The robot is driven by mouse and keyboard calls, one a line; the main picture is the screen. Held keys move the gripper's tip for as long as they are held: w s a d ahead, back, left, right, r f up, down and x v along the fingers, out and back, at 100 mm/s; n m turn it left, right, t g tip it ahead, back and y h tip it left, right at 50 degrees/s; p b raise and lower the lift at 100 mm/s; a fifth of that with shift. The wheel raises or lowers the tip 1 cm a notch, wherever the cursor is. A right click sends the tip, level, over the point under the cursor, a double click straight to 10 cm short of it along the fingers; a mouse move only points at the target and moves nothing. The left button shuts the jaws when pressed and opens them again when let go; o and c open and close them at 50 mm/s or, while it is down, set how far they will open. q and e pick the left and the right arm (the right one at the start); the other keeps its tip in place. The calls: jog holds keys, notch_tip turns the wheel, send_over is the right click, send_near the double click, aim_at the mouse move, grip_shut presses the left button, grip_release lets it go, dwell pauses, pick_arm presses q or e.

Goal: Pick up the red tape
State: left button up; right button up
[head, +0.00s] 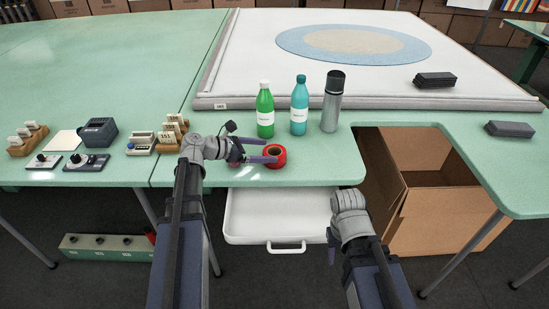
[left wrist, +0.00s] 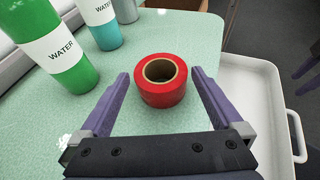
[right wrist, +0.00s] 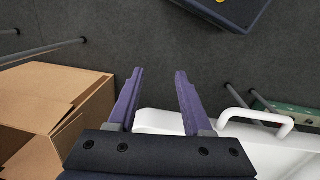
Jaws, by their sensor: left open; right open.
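The red tape (head: 280,161) is a thick roll lying flat on the green table near its front edge. In the left wrist view the red tape (left wrist: 164,92) sits ahead of my left gripper (left wrist: 158,76), roughly between the tips of its two purple fingers. My left gripper (head: 262,153) is open, with its fingers reaching toward the roll from the left. I cannot tell whether a finger touches it. My right gripper (right wrist: 157,75) is open and empty, low in front of the table, over the floor, beside the white drawer.
A green bottle (head: 265,112), a teal bottle (head: 299,108) and a grey flask (head: 332,105) stand just behind the tape. A white drawer (head: 270,228) hangs open below the table edge. An open cardboard box (head: 440,215) stands at the right. Stamps and small devices lie left.

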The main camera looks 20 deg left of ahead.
aim_at(280, 152)
pick_arm(q)
jog(key=b+x, duration=0.1)
jog(key=x, duration=0.4)
jog(key=shift+b, duration=0.4)
jog(key=c, duration=1)
